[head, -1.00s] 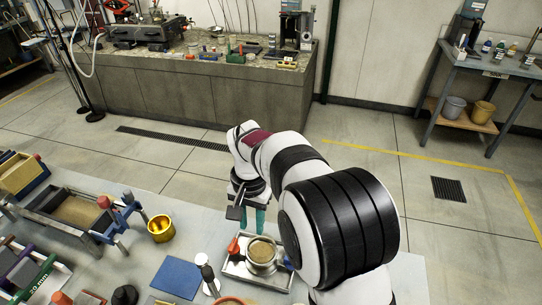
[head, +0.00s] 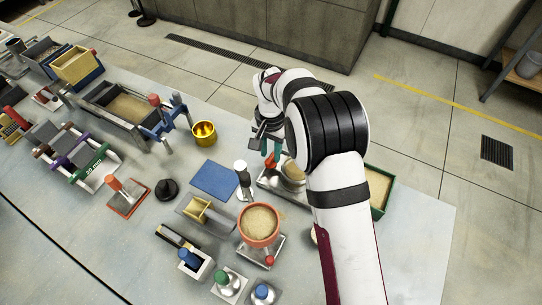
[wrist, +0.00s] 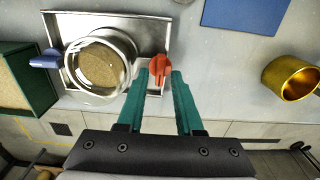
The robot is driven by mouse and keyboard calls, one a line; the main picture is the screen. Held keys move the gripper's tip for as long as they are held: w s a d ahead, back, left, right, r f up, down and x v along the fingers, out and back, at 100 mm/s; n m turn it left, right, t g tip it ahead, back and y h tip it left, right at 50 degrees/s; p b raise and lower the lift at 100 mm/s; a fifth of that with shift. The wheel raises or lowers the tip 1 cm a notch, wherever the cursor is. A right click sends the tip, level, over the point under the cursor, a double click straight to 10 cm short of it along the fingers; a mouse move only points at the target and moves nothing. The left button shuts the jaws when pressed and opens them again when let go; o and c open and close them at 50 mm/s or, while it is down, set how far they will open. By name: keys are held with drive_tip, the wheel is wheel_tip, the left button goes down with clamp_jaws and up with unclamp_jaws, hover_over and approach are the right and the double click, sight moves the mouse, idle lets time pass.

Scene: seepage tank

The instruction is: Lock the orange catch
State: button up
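The orange catch (wrist: 159,68) is a small orange-red lever on the right side of a metal tray (wrist: 150,25). Beside it on the tray is a round clear-walled cup of sand (wrist: 99,62). In the head view the catch (head: 271,161) shows just below my fingers. My gripper (wrist: 160,80) has two teal fingers spread apart. The catch lies between and just past the fingertips in the wrist view, with gaps visible at both sides. My gripper (head: 270,150) also shows in the head view, where my arm hides part of the tray.
A blue lever (wrist: 45,60) is on the cup's other side. A green-edged sand box (wrist: 22,80) stands left in the wrist view, a brass cup (wrist: 290,78) right. A blue mat (head: 214,180) lies nearby. An orange-rimmed sand bowl (head: 259,226) stands nearer in the head view.

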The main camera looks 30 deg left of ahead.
sight(271, 160)
drive_tip(key=shift+f, duration=0.25)
drive_tip(key=shift+f, duration=1.15)
clamp_jaws()
idle(1.3)
